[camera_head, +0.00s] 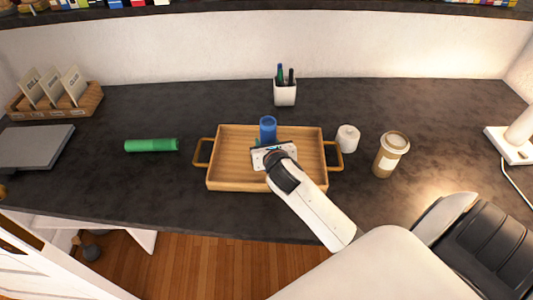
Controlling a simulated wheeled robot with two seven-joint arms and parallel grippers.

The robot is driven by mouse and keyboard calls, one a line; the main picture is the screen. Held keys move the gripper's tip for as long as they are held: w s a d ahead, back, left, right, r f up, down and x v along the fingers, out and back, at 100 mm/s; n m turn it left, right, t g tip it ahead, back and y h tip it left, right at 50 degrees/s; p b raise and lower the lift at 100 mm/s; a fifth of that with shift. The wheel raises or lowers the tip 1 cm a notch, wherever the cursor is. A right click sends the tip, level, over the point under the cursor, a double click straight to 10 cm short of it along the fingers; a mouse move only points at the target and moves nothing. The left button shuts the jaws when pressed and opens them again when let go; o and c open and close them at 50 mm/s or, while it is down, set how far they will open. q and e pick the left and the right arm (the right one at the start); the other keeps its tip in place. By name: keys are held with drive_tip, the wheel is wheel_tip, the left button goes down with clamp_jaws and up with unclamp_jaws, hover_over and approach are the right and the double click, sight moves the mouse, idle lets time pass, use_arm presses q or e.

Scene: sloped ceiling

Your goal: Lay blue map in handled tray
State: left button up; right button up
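The blue map (268,126) is a rolled blue cylinder. Its far end shows just beyond my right gripper, over the back part of the tray; the rest is hidden behind the gripper. The handled tray (230,180) is a wooden tray with a handle at each side, in the middle of the desk. My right gripper (270,146) is over the tray, right at the blue map. Its fingers are mostly hidden by its own body, so I cannot tell whether they are closed on the map, or whether the map touches the tray floor. My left gripper is not in view.
A green roll (152,145) lies left of the tray. A white jar (347,138) and a coffee cup (391,154) stand to its right. A pen cup (285,92) stands behind it. A grey laptop (35,147), a card rack (55,100) and a lamp base (510,146) are farther out.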

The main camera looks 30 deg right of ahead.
drive_tip(key=shift+a+f, duration=0.1)
drive_tip(key=shift+f, duration=2.1)
drive_tip(key=shift+f, duration=0.15)
drive_tip(key=o, duration=1)
drive_tip(key=shift+r, duration=0.2)
drive_tip(key=v, duration=1.2)
drive_tip(key=shift+w, duration=0.1)
